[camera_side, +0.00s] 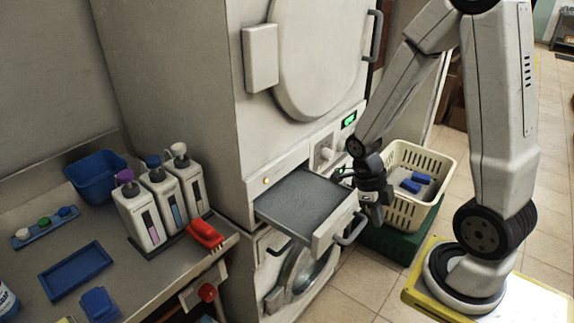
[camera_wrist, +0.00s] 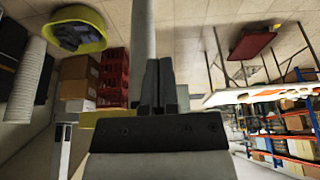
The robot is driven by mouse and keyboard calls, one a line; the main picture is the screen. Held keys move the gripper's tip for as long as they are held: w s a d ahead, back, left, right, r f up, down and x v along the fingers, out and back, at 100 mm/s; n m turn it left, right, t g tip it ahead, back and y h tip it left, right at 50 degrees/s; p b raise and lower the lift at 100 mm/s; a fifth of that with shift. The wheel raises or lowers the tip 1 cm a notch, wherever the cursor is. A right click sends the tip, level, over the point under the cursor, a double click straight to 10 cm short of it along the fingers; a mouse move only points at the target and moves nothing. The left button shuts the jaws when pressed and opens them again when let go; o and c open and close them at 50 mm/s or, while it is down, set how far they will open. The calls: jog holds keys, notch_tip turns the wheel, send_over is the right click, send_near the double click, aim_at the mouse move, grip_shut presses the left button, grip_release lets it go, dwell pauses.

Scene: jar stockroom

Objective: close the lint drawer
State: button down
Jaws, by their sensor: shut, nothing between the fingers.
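The lint drawer (camera_side: 303,199) is pulled out of the white machine, and its grey inside shows in the side view. Its front panel (camera_side: 333,228) carries a bar handle (camera_side: 351,231) facing right. My gripper (camera_side: 376,211) points down just right of the drawer front, close to the handle. I cannot tell whether it touches the handle. In the wrist view the two dark fingers of my gripper (camera_wrist: 159,84) are together with nothing between them. A pale upright bar (camera_wrist: 142,40) stands beside them; I cannot tell what it is.
A cream basket (camera_side: 423,160) with blue items stands behind my gripper. White bottles (camera_side: 142,215) and a red clip-like object (camera_side: 205,234) are on the left counter. Floor is clear at the lower middle.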

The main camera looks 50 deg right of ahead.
aim_at(331, 212)
jog(key=shift+w+f, duration=0.4)
jog(key=shift+f, duration=0.4)
jog(key=shift+w+f, duration=0.4)
jog(key=shift+f, duration=0.4)
jog(key=shift+w+f, duration=0.4)
jog(key=shift+f, duration=0.4)
jog(key=shift+w, duration=0.1)
jog(key=w, duration=0.9)
jog(key=shift+w, duration=0.3)
jog(key=shift+s, duration=0.15)
